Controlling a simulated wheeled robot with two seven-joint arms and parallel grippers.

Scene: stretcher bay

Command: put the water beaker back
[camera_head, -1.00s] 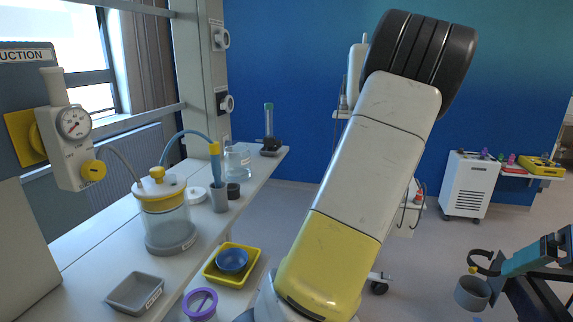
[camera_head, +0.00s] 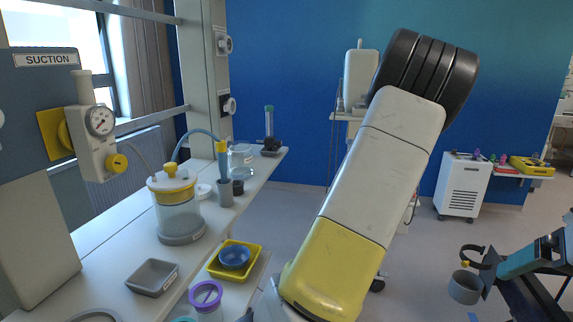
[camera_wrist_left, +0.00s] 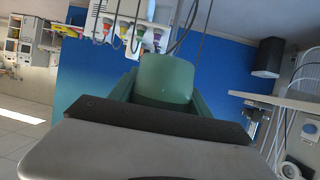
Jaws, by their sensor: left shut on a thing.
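In the left wrist view my left gripper (camera_wrist_left: 165,98) is shut on a smooth green cylindrical thing (camera_wrist_left: 165,78), with green finger parts on both sides of it. I cannot tell from this view whether it is the water beaker or whether it holds water. In the head view a clear glass vessel (camera_head: 241,159) stands upright on the counter behind a blue and yellow tool. My own arm fills the middle of the head view, but neither gripper shows there.
The counter (camera_head: 110,240) along the left holds a suction jar (camera_head: 180,218) and a grey tray (camera_head: 152,278). A yellow tray (camera_head: 256,249) with a blue bowl (camera_head: 234,258) lies lower. A grey cup (camera_head: 464,287) is at the lower right. Open floor lies beyond my arm.

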